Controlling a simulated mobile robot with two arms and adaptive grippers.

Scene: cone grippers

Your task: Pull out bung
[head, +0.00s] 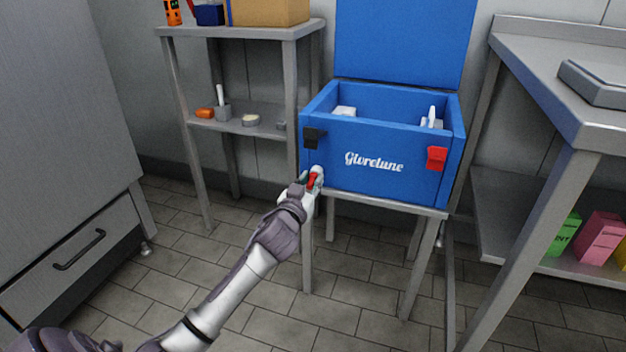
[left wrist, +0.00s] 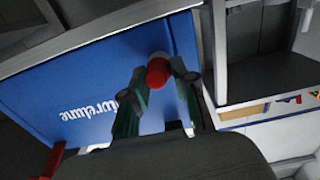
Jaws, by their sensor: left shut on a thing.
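A blue cool box (head: 376,183) with "Glvretune" lettering stands on a small grey stand, its lid (head: 400,40) raised. My left gripper (head: 312,178) is at the lower left of the box's front and is shut on a small red bung (head: 315,181). In the left wrist view the red bung (left wrist: 157,72) sits between the two fingertips, with a pale part showing at its end. The box's blue front (left wrist: 65,105) lies behind it. I cannot tell whether the bung is still in its hole. My right gripper is not in view.
A black latch (head: 314,138) and a red latch (head: 437,158) are on the box's front. White items lie inside the box. Grey shelves (head: 240,125) stand at the left, a metal table (head: 570,110) at the right. The tiled floor in front is clear.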

